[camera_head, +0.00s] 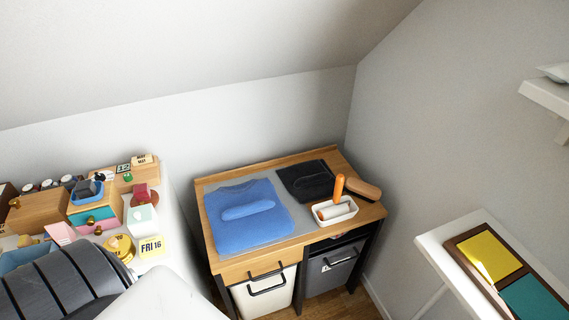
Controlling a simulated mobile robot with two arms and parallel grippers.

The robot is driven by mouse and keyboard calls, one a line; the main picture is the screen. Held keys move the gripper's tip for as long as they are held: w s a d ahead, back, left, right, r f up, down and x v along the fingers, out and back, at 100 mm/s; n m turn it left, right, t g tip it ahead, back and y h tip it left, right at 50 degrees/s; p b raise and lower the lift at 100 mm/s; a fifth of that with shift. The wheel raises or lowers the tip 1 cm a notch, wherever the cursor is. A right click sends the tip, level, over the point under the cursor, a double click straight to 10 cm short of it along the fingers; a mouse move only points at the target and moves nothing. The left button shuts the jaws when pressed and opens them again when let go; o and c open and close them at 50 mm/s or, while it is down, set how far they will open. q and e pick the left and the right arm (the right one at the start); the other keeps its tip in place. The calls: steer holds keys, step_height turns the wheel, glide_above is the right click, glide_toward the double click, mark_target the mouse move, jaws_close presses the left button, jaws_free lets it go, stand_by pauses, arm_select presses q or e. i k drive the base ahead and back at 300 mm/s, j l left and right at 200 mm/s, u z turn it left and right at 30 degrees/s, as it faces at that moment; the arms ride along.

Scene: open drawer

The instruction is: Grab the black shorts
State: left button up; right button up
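A folded black cloth (304,184), which looks like the black shorts, lies flat at the back right of the wooden desk top (235,266). A blue folded garment (262,225) lies to its left on a translucent grey mat (287,235). A white tray (336,217) holding an orange-handled tool (339,188) stands in front and to the right of the black cloth. Neither of my grippers shows in the head view, so nothing is seen touching the cloth.
Below the desk top are a white bin (262,297) and a dark grey bin (327,272). A brown brush-like object (362,188) lies right of the cloth. A cluttered white surface stands left; a white table (437,240) stands right.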

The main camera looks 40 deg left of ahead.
mark_target(311, 180)
steer(key=u, duration=0.9)
steer(key=k+j+z, duration=0.15)
steer(key=j, duration=0.15)
